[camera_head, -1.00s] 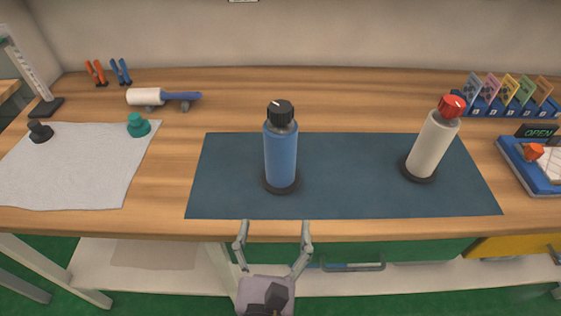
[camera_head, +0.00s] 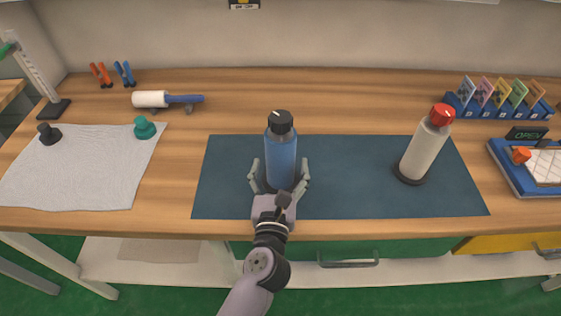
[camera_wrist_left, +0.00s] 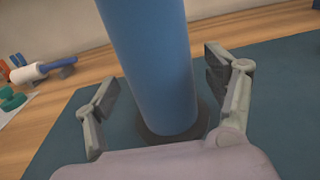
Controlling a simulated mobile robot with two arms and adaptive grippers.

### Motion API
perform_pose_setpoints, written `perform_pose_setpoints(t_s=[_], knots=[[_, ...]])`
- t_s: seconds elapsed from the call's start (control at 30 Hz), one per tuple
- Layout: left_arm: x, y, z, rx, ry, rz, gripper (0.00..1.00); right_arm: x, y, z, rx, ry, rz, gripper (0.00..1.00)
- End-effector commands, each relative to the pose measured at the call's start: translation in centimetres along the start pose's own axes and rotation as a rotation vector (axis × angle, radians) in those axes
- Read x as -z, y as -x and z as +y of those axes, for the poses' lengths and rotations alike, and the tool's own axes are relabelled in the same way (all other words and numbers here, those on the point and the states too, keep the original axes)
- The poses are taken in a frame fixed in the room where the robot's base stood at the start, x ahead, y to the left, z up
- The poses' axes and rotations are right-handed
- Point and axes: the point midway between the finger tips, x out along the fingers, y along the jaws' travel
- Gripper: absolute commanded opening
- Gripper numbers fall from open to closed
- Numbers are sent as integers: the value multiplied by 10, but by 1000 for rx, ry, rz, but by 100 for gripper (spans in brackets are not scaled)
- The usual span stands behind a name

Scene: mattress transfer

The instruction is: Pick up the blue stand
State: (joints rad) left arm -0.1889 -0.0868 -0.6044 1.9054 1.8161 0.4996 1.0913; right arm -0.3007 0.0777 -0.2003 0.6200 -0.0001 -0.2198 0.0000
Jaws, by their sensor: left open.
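The blue stand (camera_head: 281,158) is a blue cylinder with a black knob on top and a dark round base. It stands upright on the dark blue mat (camera_head: 340,195). My left gripper (camera_head: 279,170) is open, with one finger on each side of the stand's lower part. In the left wrist view the blue stand (camera_wrist_left: 152,65) rises between the open fingers, with a gap visible on both sides. The stand's top is out of that view, and the gripper's palm hides part of its base. My right gripper is in neither view.
A white stand (camera_head: 424,150) with a red knob leans at the mat's right. A grey cloth (camera_head: 80,175) with a black knob and a teal knob (camera_head: 144,128) lies at left. A lint roller (camera_head: 165,99) lies behind. A card rack (camera_head: 500,105) and blue tray (camera_head: 510,180) are at right.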

Motion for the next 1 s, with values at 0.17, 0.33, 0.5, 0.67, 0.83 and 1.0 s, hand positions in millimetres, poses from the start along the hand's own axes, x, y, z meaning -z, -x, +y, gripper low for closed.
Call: perform_pose_setpoints(t_s=[0.17,0.33,0.5,0.67,0.83,1.0], knots=[[0,-16,0,1,0,1,77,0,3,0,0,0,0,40],[1,-17,-1,1,1,1,77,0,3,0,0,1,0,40],[1,-16,0,1,1,1,70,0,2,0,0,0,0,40],[1,-16,0,1,1,1,59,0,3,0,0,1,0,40],[1,-16,-1,1,0,1,48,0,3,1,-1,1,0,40],[1,-16,-1,1,0,1,37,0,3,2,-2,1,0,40]])
